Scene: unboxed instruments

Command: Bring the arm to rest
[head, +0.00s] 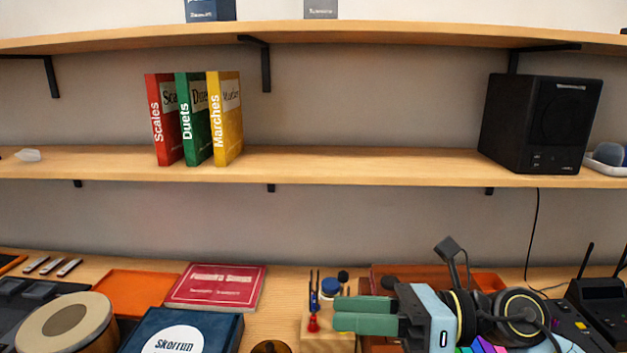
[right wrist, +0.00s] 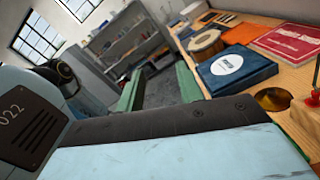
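My right gripper (head: 340,314) is low in the head view, right of centre, with its two green fingers pointing left above the workbench. In the right wrist view the same fingers (right wrist: 160,78) stand apart, with only distant floor and shelving showing between them. The right gripper is open and empty. My left gripper and left arm are not in the head view.
The workbench (head: 275,282) holds a red book (head: 215,286), dark blue box (head: 185,333), drum (head: 65,325), small wooden tool stand (head: 315,327) and headphones (head: 520,318) near my right gripper. Shelves above hold three upright books (head: 194,120) and a black speaker (head: 541,124).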

